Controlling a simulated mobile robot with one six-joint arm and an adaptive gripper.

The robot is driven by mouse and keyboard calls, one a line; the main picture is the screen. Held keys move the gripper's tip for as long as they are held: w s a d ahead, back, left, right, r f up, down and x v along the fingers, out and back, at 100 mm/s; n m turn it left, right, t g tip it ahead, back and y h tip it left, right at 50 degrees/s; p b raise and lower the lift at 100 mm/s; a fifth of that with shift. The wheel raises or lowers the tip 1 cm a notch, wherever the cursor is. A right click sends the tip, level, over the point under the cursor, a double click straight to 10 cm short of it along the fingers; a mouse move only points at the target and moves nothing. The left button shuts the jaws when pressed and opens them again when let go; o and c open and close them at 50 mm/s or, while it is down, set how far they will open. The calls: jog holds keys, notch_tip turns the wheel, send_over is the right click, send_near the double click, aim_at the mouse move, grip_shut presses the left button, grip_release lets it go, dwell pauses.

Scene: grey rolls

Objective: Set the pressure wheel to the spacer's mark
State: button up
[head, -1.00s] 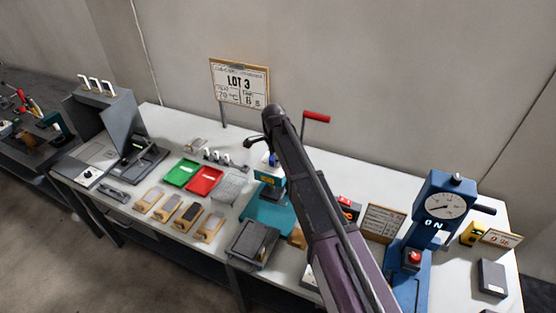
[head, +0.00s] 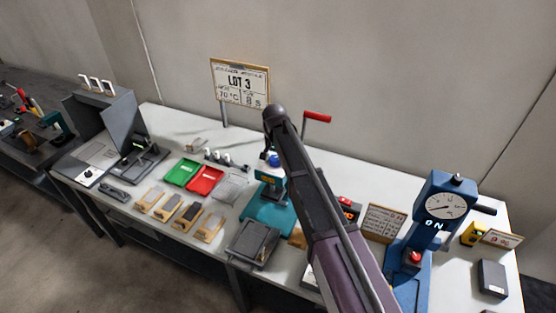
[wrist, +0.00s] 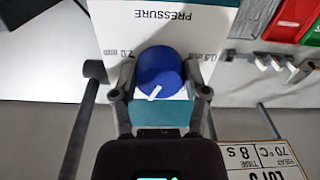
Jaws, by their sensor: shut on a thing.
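The pressure wheel is a blue knob (wrist: 160,72) with a white pointer line, on a white panel (wrist: 205,17) printed PRESSURE. In the wrist view the pointer slants toward the lower left. Small mm marks stand on either side of the wheel, upside down and partly covered; the left one looks like 2.0 mm. My gripper (wrist: 159,78) is shut on the wheel, one finger at each side. In the head view the blue wheel (head: 274,159) shows at the back of the teal press (head: 268,217), and my arm hides part of it.
Green (head: 182,172) and red (head: 205,180) trays lie left of the press. Several tan-framed pieces lie in front of them. A LOT 3 sign (head: 240,82) stands behind, reading 70 °C and 8 s. A blue gauge stand (head: 432,226) is at right, and a red-handled lever (head: 317,116) rises behind my arm.

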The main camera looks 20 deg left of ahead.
jog(key=n, duration=0.5)
jog(key=shift+s+n, duration=0.25)
jog(key=shift+n, duration=0.05)
jog(key=n, duration=0.5)
jog(key=shift+d, duration=0.15)
jog(key=n, duration=0.5)
jog(key=shift+w+n, duration=0.1)
jog(key=shift+n, duration=0.3)
jog(key=n, duration=0.4)
jog(key=shift+w+n, duration=0.1)
jog(key=shift+n, duration=0.2)
jog(key=o, duration=1.1)
jog(key=shift+o, duration=0.2)
jog(key=shift+w, duration=0.1)
